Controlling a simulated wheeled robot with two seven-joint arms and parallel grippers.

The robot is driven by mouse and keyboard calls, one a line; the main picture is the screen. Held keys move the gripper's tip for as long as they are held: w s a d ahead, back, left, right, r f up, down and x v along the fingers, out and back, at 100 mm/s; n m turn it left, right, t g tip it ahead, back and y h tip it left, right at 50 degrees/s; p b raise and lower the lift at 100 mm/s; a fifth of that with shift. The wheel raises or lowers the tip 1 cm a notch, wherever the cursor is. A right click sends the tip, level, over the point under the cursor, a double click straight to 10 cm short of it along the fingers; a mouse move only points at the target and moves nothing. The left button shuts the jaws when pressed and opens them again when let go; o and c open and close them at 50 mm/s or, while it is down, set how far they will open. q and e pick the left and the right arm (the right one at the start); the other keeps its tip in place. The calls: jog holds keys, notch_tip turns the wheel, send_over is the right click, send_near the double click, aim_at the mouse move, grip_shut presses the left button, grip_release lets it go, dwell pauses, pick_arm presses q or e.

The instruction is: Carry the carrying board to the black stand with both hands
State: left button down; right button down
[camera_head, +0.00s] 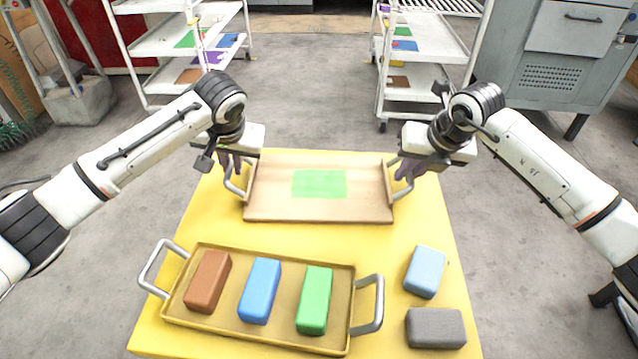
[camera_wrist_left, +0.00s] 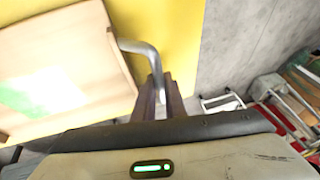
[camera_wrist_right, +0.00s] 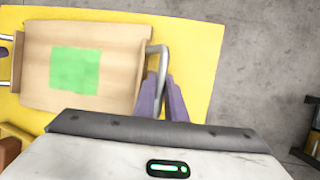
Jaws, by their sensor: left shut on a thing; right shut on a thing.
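The carrying board (camera_head: 280,205) is a light wooden tray with raised ends, a green patch in its middle and a metal handle at each end. It is over the far part of the yellow table (camera_head: 400,338); I cannot tell whether it touches the table. My left gripper (camera_head: 232,168) is shut on the board's left handle, also seen in the left wrist view (camera_wrist_left: 150,60). My right gripper (camera_head: 406,170) is shut on the right handle, which shows in the right wrist view (camera_wrist_right: 158,52). I cannot make out a black stand in these views.
A brown tray (camera_head: 255,338) with brown, blue and green blocks lies at the table's near side. A light blue block (camera_head: 425,272) and a grey block (camera_head: 435,328) lie right of it. White shelf carts (camera_head: 160,47) (camera_head: 425,45) and a grey cabinet (camera_head: 555,70) stand beyond, with open floor between.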

pick_arm(q)
jog(key=shift+r, duration=0.1)
pick_arm(e)
jog(key=shift+r, duration=0.1)
